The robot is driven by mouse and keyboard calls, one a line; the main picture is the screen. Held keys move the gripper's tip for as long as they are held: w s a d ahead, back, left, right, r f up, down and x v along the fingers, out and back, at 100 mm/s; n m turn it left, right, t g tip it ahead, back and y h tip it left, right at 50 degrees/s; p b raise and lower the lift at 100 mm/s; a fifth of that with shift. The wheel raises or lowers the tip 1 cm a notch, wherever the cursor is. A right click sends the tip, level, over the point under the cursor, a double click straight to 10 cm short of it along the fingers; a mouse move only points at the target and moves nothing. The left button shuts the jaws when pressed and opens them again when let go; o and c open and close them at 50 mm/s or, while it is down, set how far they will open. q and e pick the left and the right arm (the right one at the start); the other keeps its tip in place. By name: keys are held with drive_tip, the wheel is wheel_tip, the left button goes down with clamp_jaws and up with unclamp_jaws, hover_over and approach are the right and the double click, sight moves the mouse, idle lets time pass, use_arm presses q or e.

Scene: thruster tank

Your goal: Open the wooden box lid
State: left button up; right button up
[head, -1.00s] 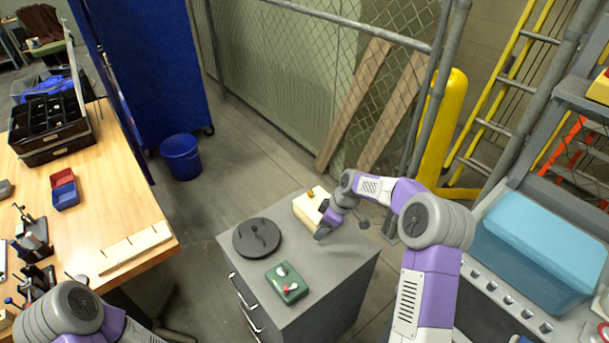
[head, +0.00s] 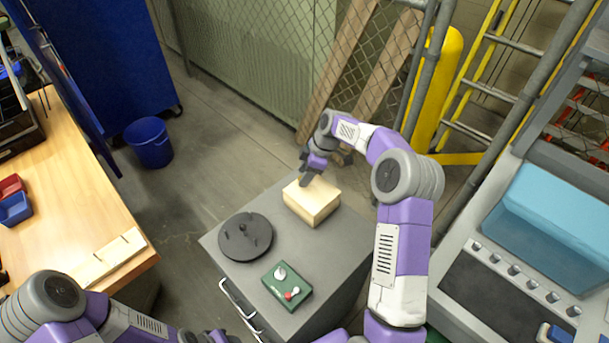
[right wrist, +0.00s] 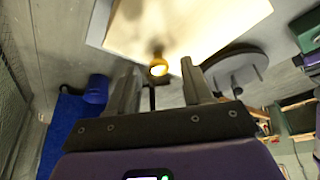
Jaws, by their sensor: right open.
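The wooden box (head: 313,207) is a pale block with its lid shut, on the back part of the grey cabinet top. My right gripper (head: 305,181) is over the back left of the lid and hides the knob in the head view. In the right wrist view the box top (right wrist: 195,22) fills the upper part. A brass-coloured knob (right wrist: 158,68) shows between the two spread fingers of the open right gripper, with no clear contact. My left arm comes in at the bottom left of the head view, and its gripper is too cut off to judge.
A dark round disc with pegs (head: 245,237) and a green control box (head: 286,286) share the cabinet top (head: 318,255). A workbench (head: 75,200) stands at left, a blue bin (head: 149,142) on the floor. A mesh fence (head: 285,50) is behind.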

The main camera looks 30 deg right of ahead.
drive_tip(key=shift+w+f, duration=0.1)
drive_tip(key=shift+f, duration=0.1)
clamp_jaws()
idle(0.3)
